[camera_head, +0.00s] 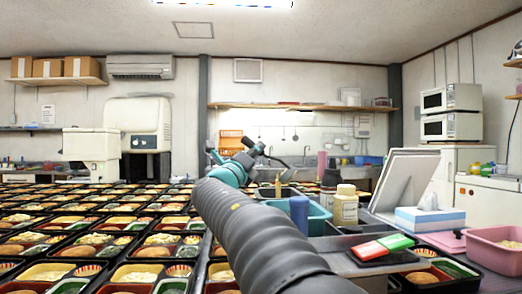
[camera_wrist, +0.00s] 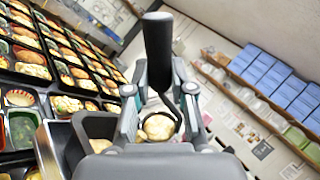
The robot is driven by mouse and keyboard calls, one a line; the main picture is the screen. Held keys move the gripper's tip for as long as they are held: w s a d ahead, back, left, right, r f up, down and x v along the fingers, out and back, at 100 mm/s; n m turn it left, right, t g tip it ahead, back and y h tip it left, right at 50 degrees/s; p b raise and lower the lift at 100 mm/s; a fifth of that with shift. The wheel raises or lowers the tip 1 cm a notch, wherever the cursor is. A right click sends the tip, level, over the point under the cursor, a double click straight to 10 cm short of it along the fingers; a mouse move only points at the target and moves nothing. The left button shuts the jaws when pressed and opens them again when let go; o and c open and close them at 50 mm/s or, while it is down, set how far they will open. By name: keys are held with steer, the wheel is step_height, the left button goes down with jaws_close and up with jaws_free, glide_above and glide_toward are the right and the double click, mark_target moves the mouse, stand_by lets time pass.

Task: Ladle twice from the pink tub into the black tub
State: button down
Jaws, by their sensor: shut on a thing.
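My gripper (camera_wrist: 160,88) is shut on the ladle (camera_wrist: 158,45), whose thick black handle rises between the fingers in the wrist view. A pale yellow round mass (camera_wrist: 158,126) shows between the fingers below the handle, apparently in the ladle's bowl. In the head view my gripper (camera_head: 250,158) is raised over the far part of the work area, and the ladle's dark handle is small there. The pink tub (camera_head: 495,258) stands at the right edge of the head view, far from my gripper.
Rows of filled bento trays (camera_head: 95,222) cover the left. A teal bin (camera_head: 318,222) holds a blue cup, beside a cream-lidded bottle (camera_head: 345,206). A tissue box (camera_head: 430,219), a tilted white panel (camera_head: 405,182) and red and green packs (camera_head: 382,246) stand at right.

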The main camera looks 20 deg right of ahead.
mark_target(247, 142)
steer(key=shift+w+a+f+n+t+y+b, duration=0.2)
steer(key=shift+a+f+n+t+y+b, duration=0.25)
steer(key=shift+n, duration=0.55)
steer(key=shift+w+a+f+n+t+y+b, duration=0.2)
steer(key=shift+f+n+t, duration=0.45)
steer(key=shift+n, duration=0.35)
steer(key=shift+w+a+f+n+t+y+b, duration=0.3)
steer(key=shift+f+n+t, duration=0.25)
steer(key=shift+n, duration=0.45)
steer(key=shift+s, duration=0.1)
step_height(247, 142, up, 4)
steer(key=p, duration=0.3)
steer(key=shift+r, duration=0.95)
steer(key=shift+a, duration=0.1)
